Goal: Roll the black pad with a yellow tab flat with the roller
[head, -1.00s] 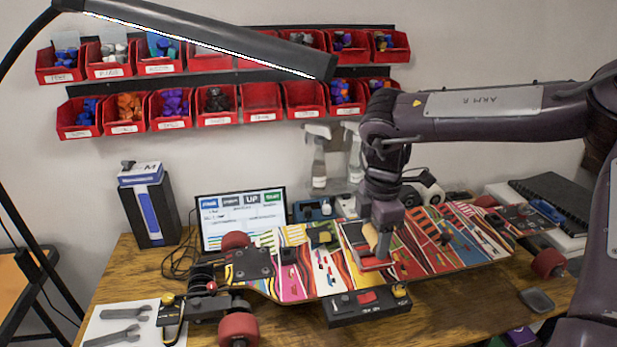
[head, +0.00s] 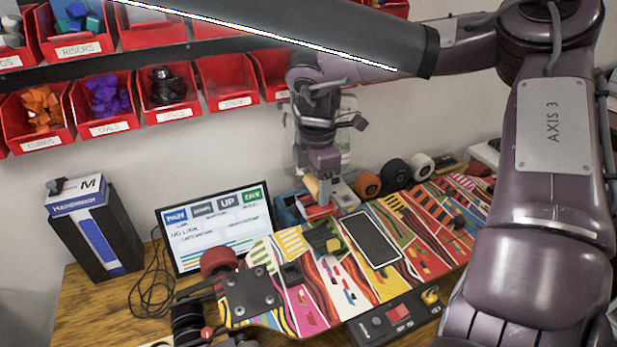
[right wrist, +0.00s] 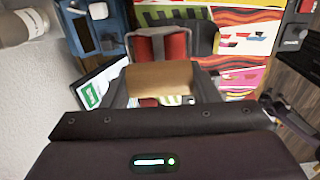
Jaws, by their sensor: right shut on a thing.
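The patterned board (head: 285,315) lies across the table. A small black pad with a yellow tab (head: 324,239) sits on it left of the middle. A dark rectangular panel with a pale border (head: 370,240) lies on the board to its right. My right gripper (head: 321,190) is shut on the roller, behind the board's back edge. The roller's tan handle (right wrist: 160,80) sits between the fingers in the right wrist view, with its red part (right wrist: 162,43) beyond. The roller appears apart from the pad. My left gripper is not in view.
A lit screen (head: 215,240) and a black box (head: 95,235) stand at the left. Round wheels (head: 395,174) stand behind the board. A black control box (head: 395,318) is at its front. Red bins (head: 165,98) hang on the wall, and a lamp arm (head: 300,38) crosses above.

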